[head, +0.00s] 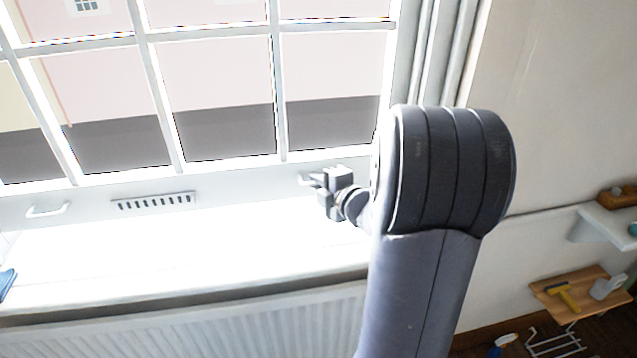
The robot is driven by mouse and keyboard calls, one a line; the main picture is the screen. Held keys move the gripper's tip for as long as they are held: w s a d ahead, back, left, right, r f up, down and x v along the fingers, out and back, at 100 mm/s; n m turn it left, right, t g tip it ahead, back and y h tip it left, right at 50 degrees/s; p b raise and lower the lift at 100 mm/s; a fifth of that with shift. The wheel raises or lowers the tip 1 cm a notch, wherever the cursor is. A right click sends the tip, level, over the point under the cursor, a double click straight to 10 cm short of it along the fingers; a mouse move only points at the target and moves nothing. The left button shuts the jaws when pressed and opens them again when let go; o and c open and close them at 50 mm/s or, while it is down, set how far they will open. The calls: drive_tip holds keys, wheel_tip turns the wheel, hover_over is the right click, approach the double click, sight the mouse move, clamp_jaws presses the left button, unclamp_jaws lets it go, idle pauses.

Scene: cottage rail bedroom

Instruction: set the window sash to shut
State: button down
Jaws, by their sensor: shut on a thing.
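The white window sash (225,172) with its grid of panes fills the upper left of the head view. Its bottom rail carries a white handle at the left (48,210) and another handle at the right (304,180). My gripper (314,181) is shut on the right handle. My arm comes up from below and hides the right end of the rail. The rail's bottom edge is hard to tell from the bright sill (200,255), so I cannot tell whether a gap is there.
A slotted vent (154,201) sits on the rail between the handles. A radiator (200,325) is below the sill. A blue item (6,283) lies at the sill's left end. At right are a white shelf (605,222) and a wooden stool (570,292) with items on it.

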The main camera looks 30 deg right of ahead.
drive_tip(key=shift+f, duration=0.1)
wheel_tip(320, 180, down, 10)
drive_tip(key=b, duration=0.9)
drive_tip(key=shift+s+r, duration=0.1)
drive_tip(key=shift+r, duration=0.15)
drive_tip(key=c, duration=1.5)
unclamp_jaws()
drive_tip(key=shift+c, duration=0.2)
drive_tip(key=shift+r, duration=0.2)
drive_tip(key=v, duration=1)
drive_tip(key=shift+s+r, duration=0.1)
drive_tip(key=shift+s, duration=0.25)
drive_tip(key=shift+w, duration=0.15)
